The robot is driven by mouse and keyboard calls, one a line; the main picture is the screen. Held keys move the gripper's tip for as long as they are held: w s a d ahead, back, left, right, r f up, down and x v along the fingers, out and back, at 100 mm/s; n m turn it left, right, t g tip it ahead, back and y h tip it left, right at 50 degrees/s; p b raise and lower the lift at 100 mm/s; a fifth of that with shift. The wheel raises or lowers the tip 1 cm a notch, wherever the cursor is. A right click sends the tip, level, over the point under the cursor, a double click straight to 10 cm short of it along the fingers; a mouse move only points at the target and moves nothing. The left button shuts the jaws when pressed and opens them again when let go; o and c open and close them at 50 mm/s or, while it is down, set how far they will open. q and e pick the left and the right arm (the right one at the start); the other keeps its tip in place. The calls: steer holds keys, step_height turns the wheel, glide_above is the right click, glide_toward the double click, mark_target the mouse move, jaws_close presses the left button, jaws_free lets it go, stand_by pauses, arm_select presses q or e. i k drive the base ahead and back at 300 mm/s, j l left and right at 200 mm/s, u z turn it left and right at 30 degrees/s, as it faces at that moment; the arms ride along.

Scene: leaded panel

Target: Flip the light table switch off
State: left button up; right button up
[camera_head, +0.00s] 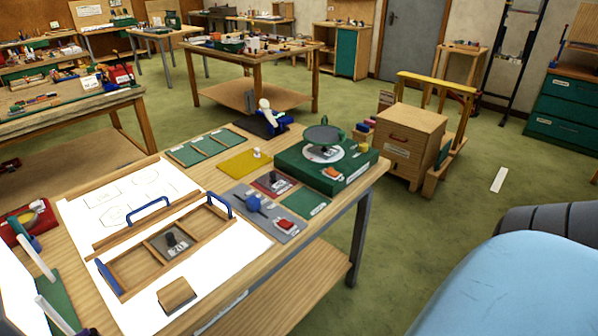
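The light table's panel (222,262) glows bright white on the near wooden workbench. A wooden frame with compartments and blue handles (150,210) lies on it, along with a small wooden block (177,295). I cannot clearly identify the light table switch. A small red piece (285,224) sits on a grey plate to the right of the panel, and an orange-red piece (332,172) sits on the green box (350,176); I cannot tell whether either is the switch. Neither of my grippers is in view.
A yellow mat (238,163) and green trays (206,147) lie along the bench's back. A wooden cabinet (409,146) stands beyond its right end. Tools crowd its left edge. Other benches stand behind.

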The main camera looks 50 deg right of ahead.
mark_target(284, 224)
steer(key=z, duration=1.2)
